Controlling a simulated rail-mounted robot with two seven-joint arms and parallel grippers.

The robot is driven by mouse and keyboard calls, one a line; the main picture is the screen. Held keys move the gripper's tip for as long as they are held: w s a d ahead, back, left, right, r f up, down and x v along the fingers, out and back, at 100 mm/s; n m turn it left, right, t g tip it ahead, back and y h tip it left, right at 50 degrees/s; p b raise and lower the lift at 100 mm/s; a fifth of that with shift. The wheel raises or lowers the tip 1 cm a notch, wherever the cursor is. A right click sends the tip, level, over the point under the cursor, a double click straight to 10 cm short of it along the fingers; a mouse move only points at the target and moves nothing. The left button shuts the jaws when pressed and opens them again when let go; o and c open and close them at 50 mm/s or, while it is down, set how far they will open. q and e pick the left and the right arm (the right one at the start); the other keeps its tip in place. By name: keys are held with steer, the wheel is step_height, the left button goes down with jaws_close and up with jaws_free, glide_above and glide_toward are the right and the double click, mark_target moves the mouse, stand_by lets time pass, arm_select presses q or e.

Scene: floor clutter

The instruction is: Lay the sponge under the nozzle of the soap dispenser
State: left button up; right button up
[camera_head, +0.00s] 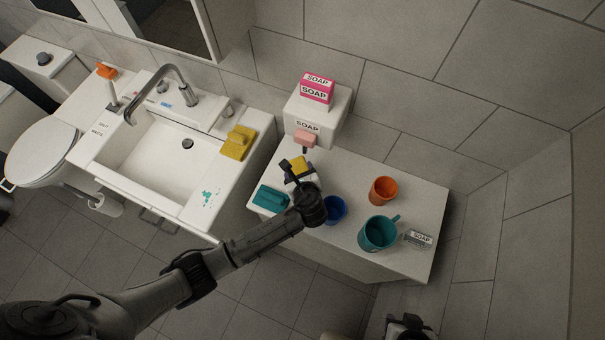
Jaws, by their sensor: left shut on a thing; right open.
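The white soap dispenser (329,115) stands at the back of the white counter against the tiled wall, with SOAP lettering on its front. A pink part (305,139) sticks out below the lettering, with a dark tip under it that looks like the nozzle. My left gripper (298,172) is shut on a small yellow block, seemingly the sponge (298,163), just in front of the dispenser. The fingers partly cover the block, and I cannot tell whether it touches the counter. My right gripper (408,328) is open at the bottom edge, partly cut off.
A teal block (270,198), blue cup (335,209), orange cup (382,190), teal mug (377,233) and grey SOAP box (419,238) stand on the counter. A pink SOAP box (316,89) sits on the dispenser.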

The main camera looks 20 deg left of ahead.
arm_select(q)
steer(key=shift+w+f, duration=0.15)
steer(key=shift+f, duration=0.3)
steer(key=shift+w+f, duration=0.2)
steer(key=shift+f, duration=0.1)
steer(key=shift+w+m+g+p, duration=0.3)
steer(key=shift+w+g+p, duration=0.2)
steer(key=shift+g+p, duration=0.4)
steer(key=shift+w+g, duration=0.35)
steer(key=shift+g, duration=0.25)
step_height(320, 180, down, 3)
steer(key=shift+s+r+m+b, duration=0.1)
steer(key=shift+m+b, duration=0.2)
steer(key=shift+b, duration=0.05)
steer(key=shift+s+f, duration=0.2)
steer(key=shift+f, duration=0.05)
steer(key=shift+w, duration=0.2)
steer(key=shift+s+f, duration=0.1)
steer(key=shift+f, duration=0.05)
